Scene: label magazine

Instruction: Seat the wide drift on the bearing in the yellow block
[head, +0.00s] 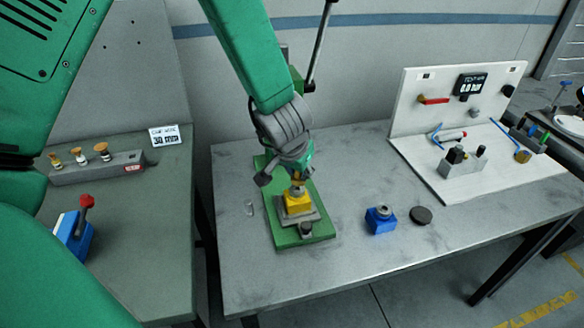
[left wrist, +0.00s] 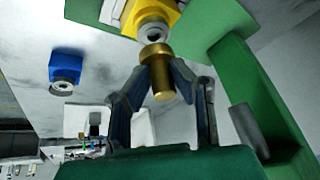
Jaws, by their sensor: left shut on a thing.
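The yellow block (head: 298,204) sits on a plate on the green press base (head: 322,231). It also shows at the top of the left wrist view (left wrist: 165,14), with the grey ring-shaped bearing (left wrist: 153,33) on it. My left gripper (head: 297,178) is just above the block. In the left wrist view its fingers (left wrist: 162,85) are shut on a brass drift (left wrist: 157,65), whose wide end is at the bearing. I cannot tell whether drift and bearing touch. In the head view the gripper hides most of the drift. My right gripper is not in view.
A blue block (head: 380,221) with a ring on top and a dark disc (head: 421,215) stand right of the press. A grey rack (head: 120,166) with three brass-topped pieces is on the left table. A white fixture board (head: 480,180) stands at the right. The front of the table is clear.

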